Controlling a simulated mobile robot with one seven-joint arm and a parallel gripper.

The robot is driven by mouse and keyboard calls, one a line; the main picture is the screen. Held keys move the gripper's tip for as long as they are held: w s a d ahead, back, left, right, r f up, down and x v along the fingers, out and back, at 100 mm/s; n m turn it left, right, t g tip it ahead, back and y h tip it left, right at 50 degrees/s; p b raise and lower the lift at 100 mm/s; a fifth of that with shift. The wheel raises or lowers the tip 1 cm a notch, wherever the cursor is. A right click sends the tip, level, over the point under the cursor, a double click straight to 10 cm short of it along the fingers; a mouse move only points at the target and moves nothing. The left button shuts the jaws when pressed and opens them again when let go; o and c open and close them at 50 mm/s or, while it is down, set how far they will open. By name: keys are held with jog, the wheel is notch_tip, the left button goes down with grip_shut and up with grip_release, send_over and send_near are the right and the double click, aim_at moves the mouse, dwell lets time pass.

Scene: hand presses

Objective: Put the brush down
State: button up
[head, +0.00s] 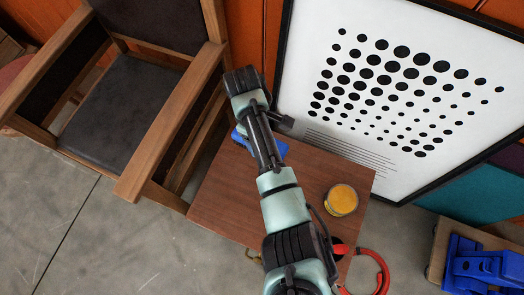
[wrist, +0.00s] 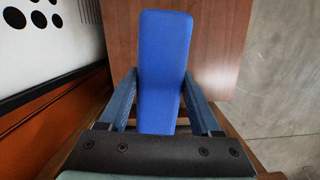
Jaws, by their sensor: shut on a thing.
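A blue brush (wrist: 165,45) fills the middle of the wrist view, its broad end pointing away over the brown tabletop. My gripper (wrist: 160,85) is shut on its narrower part, with one finger on each side. In the head view, parts of the blue brush (head: 277,149) show on both sides of my arm, over the small wooden table (head: 222,205). My fingers are hidden under the arm there. I cannot tell whether the brush touches the tabletop.
A yellow-topped round can (head: 341,199) stands on the table's right part. A wooden armchair (head: 125,110) is at the left, and a framed dot picture (head: 420,40) leans behind. A red hose (head: 381,268) and blue press (head: 480,265) are at the lower right. The table's front left is clear.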

jog(key=w+f+n+b, duration=0.2)
jog(key=f+n+b, duration=0.4)
jog(key=b, duration=0.2)
jog(key=w+f+n+t+b, duration=0.1)
jog(key=w+f+n+b, duration=0.2)
jog(key=f+n+b, duration=0.3)
jog(key=w+f+n+t+y+b, duration=0.1)
jog(key=w+f+n+b, duration=0.1)
jog(key=f+n+b, duration=0.5)
jog(key=shift+w+d+b, duration=0.2)
jog(key=shift+d+b, duration=0.15)
jog(key=shift+b, duration=1.4)
jog(key=shift+r, duration=0.1)
jog(key=o, duration=1.3)
jog(key=shift+f, duration=0.2)
